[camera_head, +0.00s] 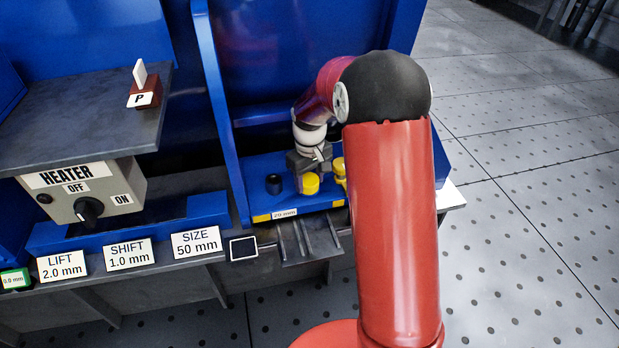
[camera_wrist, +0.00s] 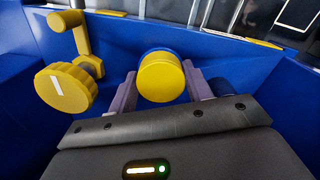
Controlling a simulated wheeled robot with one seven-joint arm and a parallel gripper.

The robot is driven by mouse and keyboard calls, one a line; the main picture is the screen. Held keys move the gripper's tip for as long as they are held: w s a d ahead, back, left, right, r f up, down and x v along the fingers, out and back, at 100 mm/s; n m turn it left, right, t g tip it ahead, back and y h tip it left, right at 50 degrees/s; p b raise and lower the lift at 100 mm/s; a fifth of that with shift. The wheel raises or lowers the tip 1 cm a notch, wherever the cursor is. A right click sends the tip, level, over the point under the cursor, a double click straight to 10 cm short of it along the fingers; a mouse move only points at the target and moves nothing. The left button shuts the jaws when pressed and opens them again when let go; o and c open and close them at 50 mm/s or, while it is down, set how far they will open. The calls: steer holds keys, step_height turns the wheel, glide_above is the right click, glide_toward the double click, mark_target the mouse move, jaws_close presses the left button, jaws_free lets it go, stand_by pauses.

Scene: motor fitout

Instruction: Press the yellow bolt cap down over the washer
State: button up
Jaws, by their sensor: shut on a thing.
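The yellow bolt cap (camera_head: 309,184) is below my gripper (camera_head: 309,166) in the head view, over the blue tray (camera_head: 256,205). In the wrist view the round yellow cap (camera_wrist: 160,79) sits between the two fingers of my gripper (camera_wrist: 159,73), which is shut on it. A blue edge shows behind the top of the cap. The washer is not visible, and I cannot tell whether the cap touches anything beneath it.
A black cylinder (camera_head: 273,184) stands left of the cap. A yellow knob (camera_wrist: 66,88) with a white mark and a yellow crank (camera_wrist: 70,35) are close to the left finger in the wrist view. A blue upright panel (camera_head: 222,110) rises left of the arm.

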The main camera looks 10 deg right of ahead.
mark_target(309, 180)
steer(key=o, duration=1)
step_height(309, 180, up, 8)
steer(key=shift+f+p, duration=0.25)
steer(key=shift+p, duration=0.35)
steer(key=shift+r, duration=0.15)
